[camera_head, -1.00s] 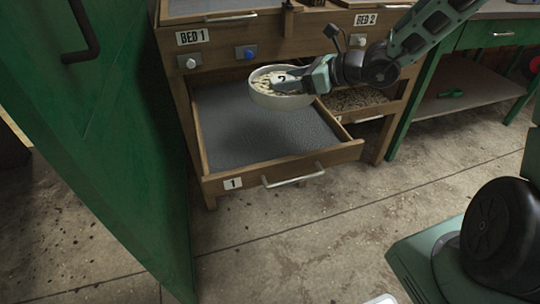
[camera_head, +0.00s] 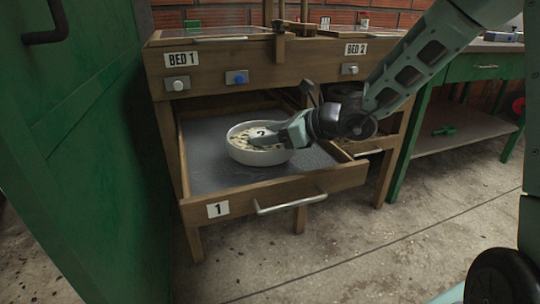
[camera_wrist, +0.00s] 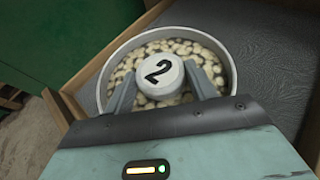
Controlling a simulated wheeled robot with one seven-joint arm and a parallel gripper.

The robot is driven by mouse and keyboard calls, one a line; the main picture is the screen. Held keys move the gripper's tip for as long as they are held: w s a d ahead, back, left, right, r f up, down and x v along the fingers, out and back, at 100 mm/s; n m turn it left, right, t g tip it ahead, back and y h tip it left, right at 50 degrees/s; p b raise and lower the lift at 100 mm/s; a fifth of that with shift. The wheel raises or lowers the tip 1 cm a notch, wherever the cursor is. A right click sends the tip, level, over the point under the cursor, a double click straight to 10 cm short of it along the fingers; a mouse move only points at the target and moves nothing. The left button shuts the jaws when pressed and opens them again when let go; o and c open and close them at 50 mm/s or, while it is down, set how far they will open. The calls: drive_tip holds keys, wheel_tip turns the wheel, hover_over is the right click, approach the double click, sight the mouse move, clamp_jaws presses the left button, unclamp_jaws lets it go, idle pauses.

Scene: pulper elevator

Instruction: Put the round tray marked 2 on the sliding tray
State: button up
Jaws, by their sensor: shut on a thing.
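The round tray marked 2 (camera_head: 260,156) is a pale, low-walled dish with light beans in it and a white knob marked 2 at its middle. In the wrist view the knob (camera_wrist: 160,76) sits between the fingers of my gripper (camera_wrist: 165,88), which is shut on it. My gripper (camera_head: 285,136) reaches in from the right. The tray is level over the grey bed of the open sliding tray (camera_head: 215,178), a wooden drawer labelled 1. It looks to be at or just above the surface; I cannot tell if it touches.
The wooden bench (camera_head: 205,58) carries BED 1 and BED 2 labels and knobs. A green door (camera_head: 80,150) stands close on the left. A green table (camera_head: 475,62) stands at the right. The floor in front of the drawer is clear.

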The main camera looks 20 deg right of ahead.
sight(271, 147)
drive_tip(key=shift+f+b, duration=0.9)
drive_tip(key=shift+f, duration=0.85)
drive_tip(key=shift+f, duration=0.2)
drive_tip(key=o, duration=1.2)
drive_tip(key=shift+r, duration=0.15)
